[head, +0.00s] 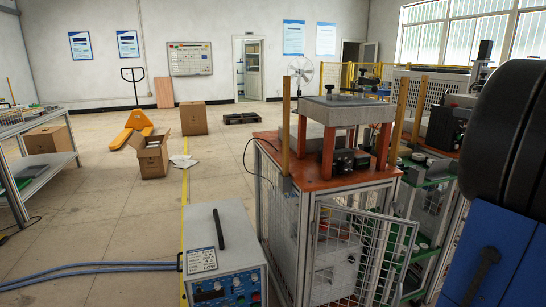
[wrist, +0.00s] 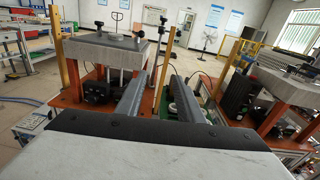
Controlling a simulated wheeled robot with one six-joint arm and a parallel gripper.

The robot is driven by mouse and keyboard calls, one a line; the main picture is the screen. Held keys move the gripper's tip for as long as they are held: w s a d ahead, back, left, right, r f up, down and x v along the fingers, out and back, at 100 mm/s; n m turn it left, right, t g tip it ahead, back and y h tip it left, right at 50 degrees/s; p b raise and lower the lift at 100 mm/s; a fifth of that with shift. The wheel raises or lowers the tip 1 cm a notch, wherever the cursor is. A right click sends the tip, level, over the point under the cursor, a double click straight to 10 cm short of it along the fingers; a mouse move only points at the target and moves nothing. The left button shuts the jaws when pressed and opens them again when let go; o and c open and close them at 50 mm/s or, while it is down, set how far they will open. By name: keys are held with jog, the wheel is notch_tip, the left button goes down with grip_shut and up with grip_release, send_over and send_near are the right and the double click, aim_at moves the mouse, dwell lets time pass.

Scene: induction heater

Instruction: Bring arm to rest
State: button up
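My gripper (wrist: 160,77) shows in the wrist view as two long grey fingers reaching forward from a dark and white body. The fingers are apart, with a clear gap between them and nothing held. Part of my arm shows as a large black round link (head: 508,135) and a blue part (head: 500,262) at the right edge of the head view. The gripper is out of the head view. In the wrist view the fingers point toward the space between two workstations. I cannot tell from the picture how far they are from them.
An induction heater station with an orange top (head: 325,172) and open mesh door (head: 365,255) stands at centre right. A grey control box (head: 222,250) stands before it, with blue hoses (head: 100,266). A metal shelf (head: 30,170) is at left. Open floor (head: 100,215) lies between.

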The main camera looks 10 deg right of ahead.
jog(key=a+f+n+g+y, duration=0.2)
jog(key=a+f+n+g, duration=0.4)
jog(key=a, duration=0.9)
jog(key=a+f+n+g+y, duration=0.1)
jog(key=a+f+n+g, duration=0.1)
jog(key=a+f+n, duration=0.8)
jog(key=s+a+f+n+g+h, duration=0.4)
jog(key=s+a+f+n, duration=1.1)
jog(key=s+f+n, duration=0.2)
jog(key=shift+a+f+n+g+h, duration=0.2)
jog(key=shift+f+n+g+h, duration=0.2)
jog(key=shift+f+n, duration=0.4)
jog(key=shift+s+f, duration=0.1)
